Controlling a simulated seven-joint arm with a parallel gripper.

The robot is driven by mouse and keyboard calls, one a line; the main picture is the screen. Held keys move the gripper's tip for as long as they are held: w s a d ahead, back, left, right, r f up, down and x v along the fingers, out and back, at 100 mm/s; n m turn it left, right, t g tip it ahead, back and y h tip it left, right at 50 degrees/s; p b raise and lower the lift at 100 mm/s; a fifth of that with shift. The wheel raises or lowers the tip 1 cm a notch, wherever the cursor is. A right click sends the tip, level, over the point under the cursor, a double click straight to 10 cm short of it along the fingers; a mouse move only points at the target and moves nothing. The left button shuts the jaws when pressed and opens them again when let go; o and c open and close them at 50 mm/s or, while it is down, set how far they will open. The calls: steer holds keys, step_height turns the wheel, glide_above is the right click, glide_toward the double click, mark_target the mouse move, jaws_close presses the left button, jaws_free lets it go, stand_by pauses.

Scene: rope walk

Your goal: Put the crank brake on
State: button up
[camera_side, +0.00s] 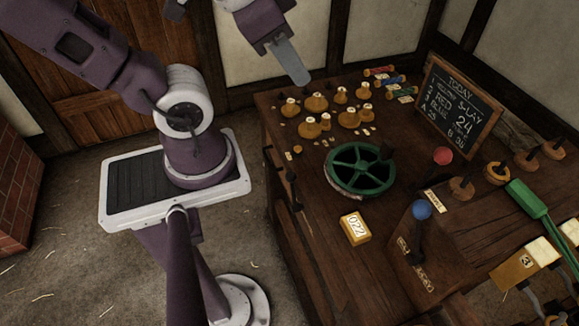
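A lever with a blue ball knob (421,210) stands nearly upright on a wooden block in front of the wheel. My gripper (292,68) hangs high above the bench's back left, clear of everything. One grey finger plate shows; its opening is not visible.
Several wooden pieces with pale tops (316,103) stand at the back left. A chalkboard (459,103) is behind. A green lever (530,205) and tagged blocks are at the right. A dark lever (293,188) is at the left edge.

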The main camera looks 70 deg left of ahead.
steer(key=w+a+m+y, duration=0.1)
steer(key=w+a, duration=0.2)
steer(key=w+a+m+t+y, duration=0.1)
steer(key=w+a+m, duration=0.1)
steer(key=w+a, duration=0.1)
steer(key=w+a+r+m+y, duration=0.1)
steer(key=w+a+m, duration=0.1)
steer(key=w+a, duration=0.1)
steer(key=shift+w+a, duration=0.15)
steer(key=shift+a, duration=0.15)
jaws_close()
steer(key=w+a+f+m+t+h, duration=0.1)
steer(key=w+a+f+m, duration=0.4)
steer(key=m, duration=0.5)
steer(key=w+a+f+m+h, duration=0.2)
steer(key=w+a+f+m, duration=0.3)
steer(key=m, duration=0.5)
steer(key=s+d+f+m+g+h, duration=0.1)
steer(key=s+f+m+g+h, duration=0.5)
steer(key=s+f+m+g, duration=0.3)
steer(key=s+f+m, duration=0.4)
steer(key=s+f, duration=0.1)
steer(key=s, duration=0.1)
steer(key=shift+d+f+m, duration=0.3)
steer(key=shift+d+f, duration=0.1)
